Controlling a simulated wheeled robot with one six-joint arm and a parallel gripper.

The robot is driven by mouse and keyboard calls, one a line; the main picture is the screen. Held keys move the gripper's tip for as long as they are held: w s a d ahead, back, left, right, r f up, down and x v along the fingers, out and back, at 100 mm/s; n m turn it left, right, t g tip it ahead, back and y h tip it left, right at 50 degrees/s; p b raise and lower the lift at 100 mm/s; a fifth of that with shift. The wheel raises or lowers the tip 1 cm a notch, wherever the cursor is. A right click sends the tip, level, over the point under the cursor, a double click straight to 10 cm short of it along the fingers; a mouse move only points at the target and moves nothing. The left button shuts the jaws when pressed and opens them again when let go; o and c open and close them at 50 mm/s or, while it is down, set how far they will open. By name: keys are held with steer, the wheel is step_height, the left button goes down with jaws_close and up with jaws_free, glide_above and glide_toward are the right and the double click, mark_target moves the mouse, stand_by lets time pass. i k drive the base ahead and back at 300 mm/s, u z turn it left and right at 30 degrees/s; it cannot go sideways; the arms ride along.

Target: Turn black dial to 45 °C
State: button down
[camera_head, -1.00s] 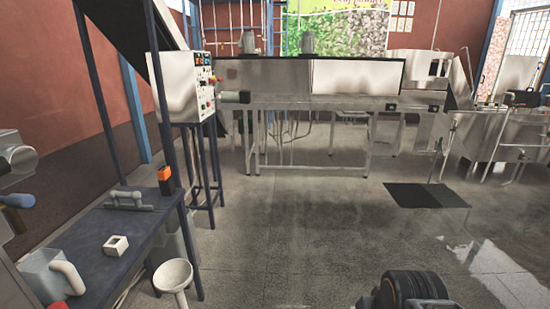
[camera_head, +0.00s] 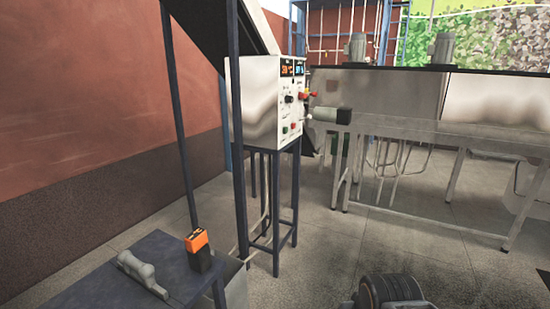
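A white control box (camera_head: 252,103) stands on a blue metal frame left of centre. Its panel faces right, so I see it at a steep angle. A black dial (camera_head: 289,98) sits on the panel below an orange-lit display (camera_head: 287,70); the display's digits and the dial's marks are too small to read surely. Red and green buttons and other knobs are close to it. A dark, ribbed round part of my own arm shows at the bottom edge. My gripper is not in view.
A blue table (camera_head: 130,285) with a grey handled tool (camera_head: 141,272) and an orange-black device (camera_head: 199,250) is at lower left. Blue posts (camera_head: 235,150) rise beside the box. A long metal machine (camera_head: 400,100) stands behind at right. The floor (camera_head: 330,250) in front is clear.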

mark_target(288, 99)
steer(key=i, duration=2.75)
steer(key=u, duration=0.7)
